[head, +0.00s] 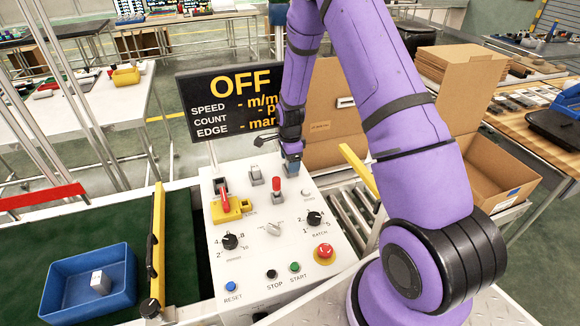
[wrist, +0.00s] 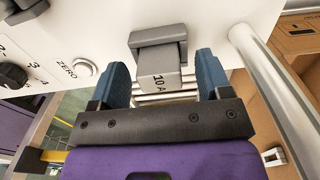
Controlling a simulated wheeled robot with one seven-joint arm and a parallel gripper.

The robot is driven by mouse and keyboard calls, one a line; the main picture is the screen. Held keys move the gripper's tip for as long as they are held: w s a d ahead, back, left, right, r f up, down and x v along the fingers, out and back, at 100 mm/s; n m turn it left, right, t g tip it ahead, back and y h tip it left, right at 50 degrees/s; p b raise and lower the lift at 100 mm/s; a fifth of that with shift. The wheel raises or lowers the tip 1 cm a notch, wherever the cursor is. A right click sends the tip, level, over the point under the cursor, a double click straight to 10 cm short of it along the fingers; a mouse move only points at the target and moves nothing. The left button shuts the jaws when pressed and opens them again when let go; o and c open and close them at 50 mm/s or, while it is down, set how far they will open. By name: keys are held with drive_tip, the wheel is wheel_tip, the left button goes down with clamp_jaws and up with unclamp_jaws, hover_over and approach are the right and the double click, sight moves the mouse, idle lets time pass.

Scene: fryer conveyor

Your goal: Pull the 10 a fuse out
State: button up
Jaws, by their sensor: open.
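The 10 A fuse (wrist: 158,72) is a grey block with "10 A" on its end face, set in a darker grey holder (wrist: 160,38) on the white control panel. In the wrist view it sits between the two blue fingertips of my gripper (wrist: 160,80), one on each side. My gripper is open, with a visible gap on both sides of the fuse. In the head view my gripper (head: 291,168) is over the top right part of the panel (head: 250,250), and it hides the fuse there.
The panel carries a red-handled switch with a yellow base (head: 226,206), another red lever (head: 278,190), a grey part (head: 256,175), knobs and a red stop button (head: 324,251). A display reading OFF (head: 232,100) stands behind. A metal rail (wrist: 270,90) runs right of the fuse.

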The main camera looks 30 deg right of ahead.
drive_tip(key=c, duration=1.2)
drive_tip(key=shift+r, duration=1.1)
idle(0.4)
drive_tip(key=shift+r, duration=1.4)
drive_tip(key=shift+r, duration=0.1)
drive_tip(key=shift+r, duration=1.4)
